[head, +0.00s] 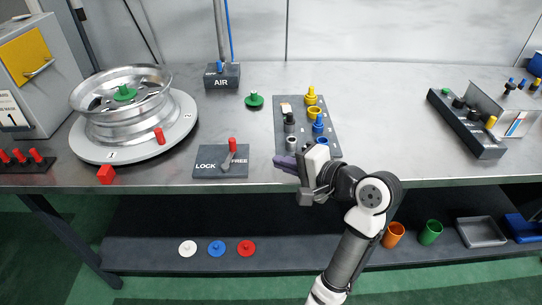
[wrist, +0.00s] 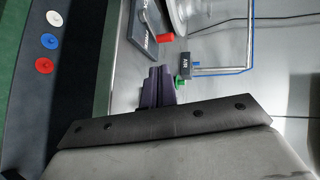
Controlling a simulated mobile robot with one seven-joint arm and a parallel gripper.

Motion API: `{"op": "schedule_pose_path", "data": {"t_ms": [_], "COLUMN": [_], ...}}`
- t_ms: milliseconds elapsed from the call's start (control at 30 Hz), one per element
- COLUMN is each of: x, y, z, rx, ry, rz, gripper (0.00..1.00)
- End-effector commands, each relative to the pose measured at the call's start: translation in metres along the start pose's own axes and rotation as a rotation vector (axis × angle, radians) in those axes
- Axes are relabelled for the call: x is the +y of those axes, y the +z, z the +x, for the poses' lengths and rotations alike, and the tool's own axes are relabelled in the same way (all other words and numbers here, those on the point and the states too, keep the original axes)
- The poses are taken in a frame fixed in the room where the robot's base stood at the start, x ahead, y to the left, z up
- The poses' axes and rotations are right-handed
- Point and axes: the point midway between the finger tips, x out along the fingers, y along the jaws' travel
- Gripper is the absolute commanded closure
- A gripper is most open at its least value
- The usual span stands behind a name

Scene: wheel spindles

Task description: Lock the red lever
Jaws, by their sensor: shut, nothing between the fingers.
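The red lever (head: 232,145) stands on a dark base plate (head: 207,174) marked LOCK at left and FREE at right. Its red tip is up at the FREE side. It also shows in the wrist view (wrist: 165,38), ahead of the fingers. My gripper (head: 284,163) is shut and empty. It is at the table's front edge, right of the base plate and apart from the lever. Its dark fingers (wrist: 158,88) are together in the wrist view.
A socket board (head: 279,119) stands behind my gripper. The AIR block (head: 221,82) and a green knob (head: 254,100) are farther back.

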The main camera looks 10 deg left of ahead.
Motion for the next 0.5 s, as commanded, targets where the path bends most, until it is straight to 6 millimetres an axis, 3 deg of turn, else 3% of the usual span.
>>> {"op": "schedule_pose_path", "data": {"t_ms": [300,500], "x": [-0.001,-0.007], "y": [0.002,0.001], "z": [0.068,0.102], "rx": [-0.006,-0.004], "ry": [0.003,0.001], "rz": [0.001,-0.001], "gripper": [1.0,1.0]}}
